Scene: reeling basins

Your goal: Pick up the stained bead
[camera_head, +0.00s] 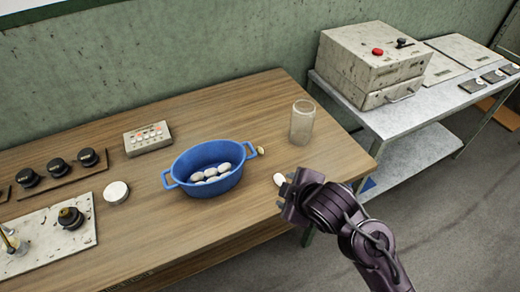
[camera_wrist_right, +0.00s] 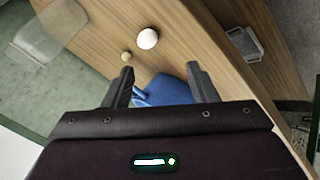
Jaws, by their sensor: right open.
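A small yellowish bead (camera_head: 260,150), the stained-looking one, lies on the wooden table just right of the blue basin (camera_head: 206,183). It also shows in the right wrist view (camera_wrist_right: 126,56), beyond the left finger. A plain white bead (camera_head: 279,179) lies nearer my right gripper (camera_head: 286,191); in the right wrist view this white bead (camera_wrist_right: 147,38) looks larger. My right gripper (camera_wrist_right: 161,80) is open, with nothing held, above the table's front right part. The basin (camera_wrist_right: 165,91) shows behind its fingers. My left gripper is not in view.
Several white beads lie in the basin. A clear glass jar (camera_head: 302,122) stands behind the beads, near the table's right end. A button box (camera_head: 148,138), a white disc (camera_head: 116,192) and black knobs are at the left. A grey metal table (camera_head: 410,118) stands right, across a gap.

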